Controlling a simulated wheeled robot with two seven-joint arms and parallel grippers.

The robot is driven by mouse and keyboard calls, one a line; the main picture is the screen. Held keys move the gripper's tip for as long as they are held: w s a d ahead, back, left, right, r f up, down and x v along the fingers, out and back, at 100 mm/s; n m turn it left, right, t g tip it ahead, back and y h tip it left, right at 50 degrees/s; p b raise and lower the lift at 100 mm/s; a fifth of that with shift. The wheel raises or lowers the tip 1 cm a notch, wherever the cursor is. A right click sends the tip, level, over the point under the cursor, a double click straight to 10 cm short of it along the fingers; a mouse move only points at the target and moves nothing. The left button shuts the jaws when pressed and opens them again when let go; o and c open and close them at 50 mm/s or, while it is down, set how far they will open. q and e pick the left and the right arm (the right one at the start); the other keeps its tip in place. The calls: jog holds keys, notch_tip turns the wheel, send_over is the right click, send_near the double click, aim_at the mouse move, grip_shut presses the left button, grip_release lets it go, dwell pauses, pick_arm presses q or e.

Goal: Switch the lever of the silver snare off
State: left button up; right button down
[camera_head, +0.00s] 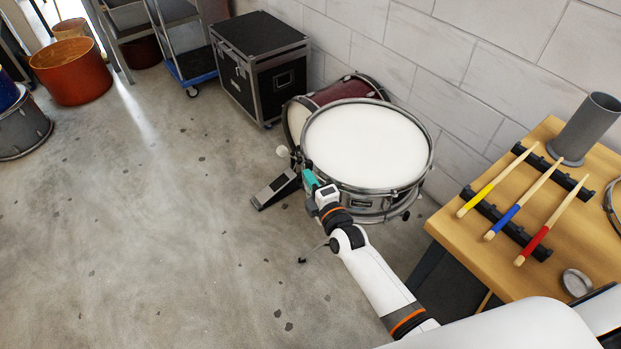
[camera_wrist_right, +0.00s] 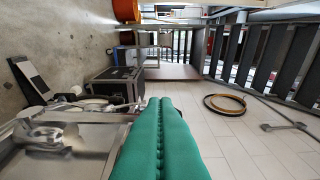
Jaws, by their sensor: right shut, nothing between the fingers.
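The silver snare (camera_head: 367,145) has a white head and a metal rim, and stands in front of a dark red bass drum. In the right wrist view its shiny shell (camera_wrist_right: 75,160) fills the lower left. A metal fitting (camera_wrist_right: 45,132) shows on that shell; I cannot tell whether it is the lever or how it is set. My right gripper (camera_head: 309,178) has teal fingers and is at the snare's near left side, close to the rim. The fingers (camera_wrist_right: 160,104) are shut together with nothing between them. Whether they touch the snare is unclear. My left gripper is not in view.
The bass drum (camera_head: 345,87) and its pedal (camera_head: 275,189) are behind and left of the snare. A black case (camera_head: 258,50) stands by the wall. A wooden table (camera_head: 543,278) with several drumsticks is at the right. Open floor (camera_head: 160,230) lies at the left.

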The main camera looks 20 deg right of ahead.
jog(key=w+a+n+g+h+p, duration=0.1)
jog(key=w+a+g+p, duration=0.1)
jog(key=w+g+p, duration=0.5)
jog(key=shift+w+a+f+h+p, duration=0.25)
jog(key=shift+w+a+p, duration=0.2)
jog(key=shift+p, duration=0.8)
jog(key=shift+d+r, duration=0.1)
jog(key=shift+s+d+f+p, duration=0.2)
jog(key=shift+s+p, duration=0.35)
jog(key=shift+s, duration=0.15)
